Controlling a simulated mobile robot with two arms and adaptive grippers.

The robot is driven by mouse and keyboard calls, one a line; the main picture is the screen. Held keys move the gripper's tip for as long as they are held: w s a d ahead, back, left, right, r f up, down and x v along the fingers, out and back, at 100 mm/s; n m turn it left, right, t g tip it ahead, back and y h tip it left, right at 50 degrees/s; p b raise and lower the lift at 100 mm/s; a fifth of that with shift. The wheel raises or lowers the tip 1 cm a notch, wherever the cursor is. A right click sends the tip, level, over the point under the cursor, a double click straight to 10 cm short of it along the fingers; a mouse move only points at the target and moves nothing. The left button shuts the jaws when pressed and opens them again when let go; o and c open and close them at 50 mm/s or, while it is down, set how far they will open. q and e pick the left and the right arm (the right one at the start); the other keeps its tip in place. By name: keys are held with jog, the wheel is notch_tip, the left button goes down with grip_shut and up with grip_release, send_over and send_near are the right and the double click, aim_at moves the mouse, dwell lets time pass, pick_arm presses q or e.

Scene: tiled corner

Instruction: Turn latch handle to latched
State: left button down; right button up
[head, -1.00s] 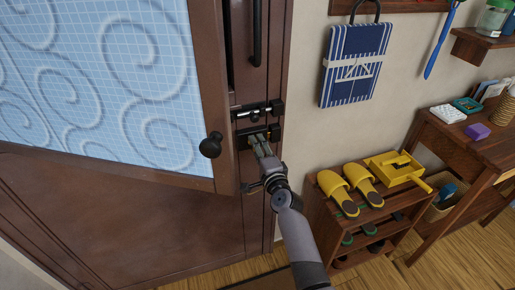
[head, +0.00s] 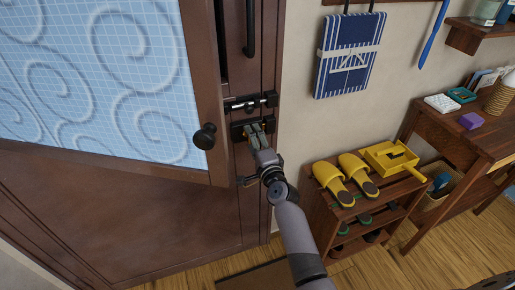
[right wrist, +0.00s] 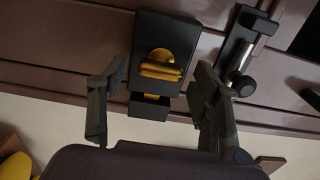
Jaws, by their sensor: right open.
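The latch is a black housing (right wrist: 172,28) with a yellow handle (right wrist: 160,66), seen in the right wrist view. In the head view its black plate (head: 237,130) sits on the door's right side, partly hidden by my right gripper (head: 257,132). In the right wrist view my right gripper (right wrist: 157,98) is open, one finger on each side of the handle, with gaps visible between the fingers and the handle. Whether the handle is latched cannot be told. My left gripper is out of view.
A black and silver slide bolt (head: 250,103) is just above the latch. A round black knob (head: 205,136) stands out from the blue-paned panel (head: 100,75).

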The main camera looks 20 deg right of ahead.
jog(key=s, duration=1.1)
jog(key=shift+s+d, duration=0.2)
jog(key=shift+s, duration=0.15)
jog(key=s+a+f+n+g, duration=0.2)
jog(key=s+f+n+g, duration=0.15)
jog(key=f, duration=0.75)
jog(key=s+a+f+n+g+y, duration=0.1)
jog(key=s+f+n+g, duration=0.3)
jog(key=f, duration=0.7)
jog(key=s+a+f+n+g, duration=0.15)
jog(key=s+f, duration=0.35)
jog(key=f, duration=0.6)
jog(key=s+d+f+n+g, duration=0.1)
jog(key=s+f+n+g, duration=0.3)
jog(key=s+f, duration=1)
jog(key=s+d+f+n+g, duration=0.2)
jog(key=s+d+f+n, duration=0.1)
jog(key=s, duration=0.8)
jog(key=s+d+f+n+g+h, duration=0.1)
jog(key=s+d+f+n+g, duration=0.1)
jog(key=s, duration=0.9)
jog(key=shift+d+f+n+h, duration=0.3)
jog(key=shift+d+f+n, duration=0.55)
jog(key=shift+n, duration=0.35)
jog(key=shift+s+a, duration=0.1)
jog(key=shift+a, duration=0.05)
jog(key=shift+c, duration=0.3)
